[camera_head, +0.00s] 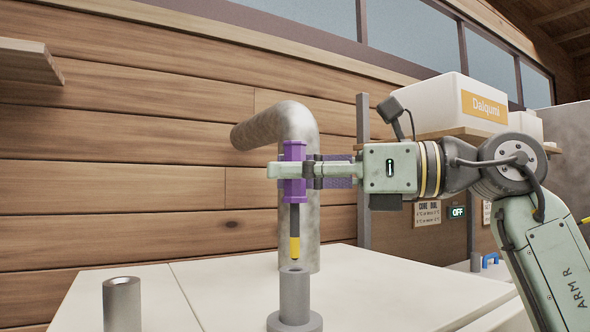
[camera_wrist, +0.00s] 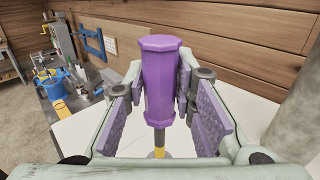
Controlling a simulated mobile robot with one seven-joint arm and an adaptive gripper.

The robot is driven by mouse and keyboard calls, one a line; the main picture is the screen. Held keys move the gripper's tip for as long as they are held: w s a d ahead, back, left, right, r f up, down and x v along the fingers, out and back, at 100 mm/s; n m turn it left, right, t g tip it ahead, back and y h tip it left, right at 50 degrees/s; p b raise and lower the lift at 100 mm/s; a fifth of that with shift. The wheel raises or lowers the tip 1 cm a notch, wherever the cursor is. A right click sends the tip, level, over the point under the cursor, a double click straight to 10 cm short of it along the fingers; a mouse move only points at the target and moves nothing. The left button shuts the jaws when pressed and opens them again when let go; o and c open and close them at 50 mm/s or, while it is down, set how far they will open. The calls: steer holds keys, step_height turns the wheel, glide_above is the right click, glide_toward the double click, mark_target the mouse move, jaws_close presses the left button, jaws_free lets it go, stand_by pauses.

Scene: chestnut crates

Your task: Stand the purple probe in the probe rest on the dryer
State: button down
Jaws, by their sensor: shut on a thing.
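The purple probe (camera_head: 294,196) is upright, with a purple handle, a black shaft and a yellow lower end with a dark tip. My gripper (camera_head: 292,171) is shut on its handle, which also shows between the purple-padded fingers in the wrist view (camera_wrist: 160,85). The probe rest (camera_head: 294,298) is a grey cylinder on a wider round base, standing on the white dryer top (camera_head: 380,285). The probe's tip is at or just above the rest's top opening, roughly in line with it.
A grey metal tube (camera_head: 122,305) stands at the front left of the dryer top. A thick bent duct (camera_head: 307,225) rises just behind the probe. A shelf at the right holds a white box labelled Dalqumi (camera_head: 450,102). A blue bucket (camera_wrist: 62,88) is at left in the wrist view.

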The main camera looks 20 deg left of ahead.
mark_target(295, 259)
steer(key=shift+f+b, duration=2.85)
steer(key=shift+f, duration=1.25)
steer(key=c, duration=1.3)
jaws_free()
steer(key=d, duration=0.4)
steer(key=w+d, duration=0.1)
steer(key=d, duration=0.7)
steer(key=shift+w, duration=0.2)
